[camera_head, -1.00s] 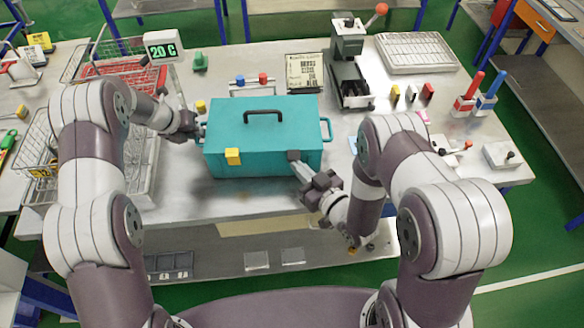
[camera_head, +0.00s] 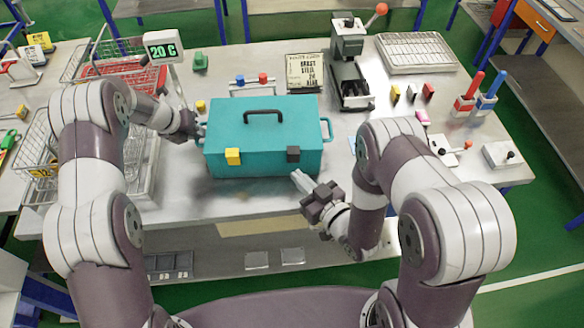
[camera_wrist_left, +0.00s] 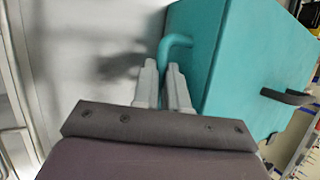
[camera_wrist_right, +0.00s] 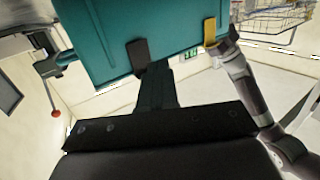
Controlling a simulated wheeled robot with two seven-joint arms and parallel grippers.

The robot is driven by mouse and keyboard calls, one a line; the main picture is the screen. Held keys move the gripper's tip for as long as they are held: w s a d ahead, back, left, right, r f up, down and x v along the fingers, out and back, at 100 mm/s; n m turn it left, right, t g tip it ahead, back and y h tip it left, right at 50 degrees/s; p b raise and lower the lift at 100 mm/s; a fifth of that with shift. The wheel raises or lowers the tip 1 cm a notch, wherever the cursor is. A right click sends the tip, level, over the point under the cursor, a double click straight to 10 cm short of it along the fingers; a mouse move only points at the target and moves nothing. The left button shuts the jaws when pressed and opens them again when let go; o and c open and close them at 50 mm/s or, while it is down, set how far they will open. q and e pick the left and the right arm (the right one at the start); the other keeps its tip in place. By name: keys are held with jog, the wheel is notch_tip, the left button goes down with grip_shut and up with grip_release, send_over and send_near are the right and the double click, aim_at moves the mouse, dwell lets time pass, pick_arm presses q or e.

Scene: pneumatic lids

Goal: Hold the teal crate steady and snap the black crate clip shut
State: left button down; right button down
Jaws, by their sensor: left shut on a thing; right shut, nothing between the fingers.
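The teal crate (camera_head: 262,138) stands on the metal workbench with its lid down. The black crate clip (camera_head: 293,154) is on the right of its front face and appears to lie against it; I cannot tell whether it is latched. It also shows in the right wrist view (camera_wrist_right: 139,54). A yellow clip (camera_head: 232,156) is on the front's left. My left gripper (camera_wrist_left: 163,70) is shut on the crate's left side handle (camera_wrist_left: 176,42). My right gripper (camera_head: 297,176) is shut and empty, just in front of and below the black clip, apart from it.
Wire baskets (camera_head: 45,150) stand at the left. Behind the crate are a scale showing 20 C (camera_head: 163,46) and a sign (camera_head: 305,72). A lever press (camera_head: 348,60) stands at the back right. The bench's front strip (camera_head: 215,195) is clear.

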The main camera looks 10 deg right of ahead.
pick_arm(q)
jog(key=shift+f, duration=0.1)
pick_arm(e)
jog(key=shift+s, duration=0.8)
pick_arm(q)
jog(key=c, duration=1.1)
grip_release()
pick_arm(e)
notch_tip(320, 180, up, 10)
